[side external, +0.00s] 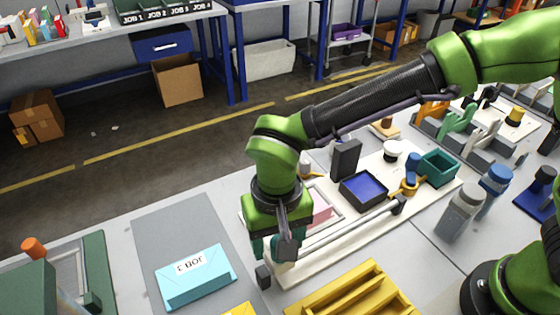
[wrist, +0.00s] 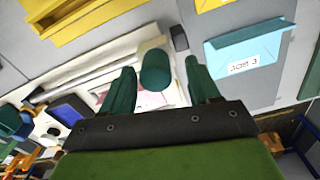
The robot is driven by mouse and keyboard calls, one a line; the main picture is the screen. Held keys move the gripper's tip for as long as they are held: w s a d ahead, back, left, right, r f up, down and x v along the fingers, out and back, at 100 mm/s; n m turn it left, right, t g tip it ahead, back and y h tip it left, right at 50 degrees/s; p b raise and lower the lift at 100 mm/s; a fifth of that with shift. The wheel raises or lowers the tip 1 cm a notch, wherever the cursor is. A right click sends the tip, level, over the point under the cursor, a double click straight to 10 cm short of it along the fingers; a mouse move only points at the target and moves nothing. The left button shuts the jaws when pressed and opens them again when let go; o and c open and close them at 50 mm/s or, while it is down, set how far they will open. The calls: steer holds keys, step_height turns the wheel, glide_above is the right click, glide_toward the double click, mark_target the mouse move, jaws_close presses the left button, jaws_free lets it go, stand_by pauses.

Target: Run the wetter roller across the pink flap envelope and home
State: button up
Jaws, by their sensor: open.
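The pink flap envelope (side external: 321,207) lies in a pale frame on a long cream board, partly hidden behind my gripper. A sliver of pink (wrist: 103,97) shows beside the left finger in the wrist view. My gripper (side external: 284,240) is over the near-left end of the board, pointing down. In the wrist view, my open gripper (wrist: 160,78) has a dark green cylinder (wrist: 155,70), seemingly the roller's grip, between its fingers. Gaps show on both sides of it. In the side view my gripper hides most of it. A silver rail (side external: 350,228) runs along the board.
A blue envelope marked JOB 3 (side external: 195,277) lies left of the board on a grey mat. A yellow rack (side external: 350,292) stands in front. A blue tray (side external: 364,189), a black block (side external: 345,157) and a teal box (side external: 438,168) stand farther along the board.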

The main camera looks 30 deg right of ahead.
step_height(320, 180, up, 16)
stand_by(0.3)
steer(key=f+n, duration=0.1)
steer(key=f, duration=0.4)
steer(key=f+n, duration=0.2)
steer(key=f, duration=0.4)
steer(key=f+n, duration=0.1)
steer(key=f, duration=0.5)
steer(key=shift+d+f, duration=0.15)
steer(key=shift+d, duration=0.05)
steer(key=shift+c, duration=0.4)
jaws_close()
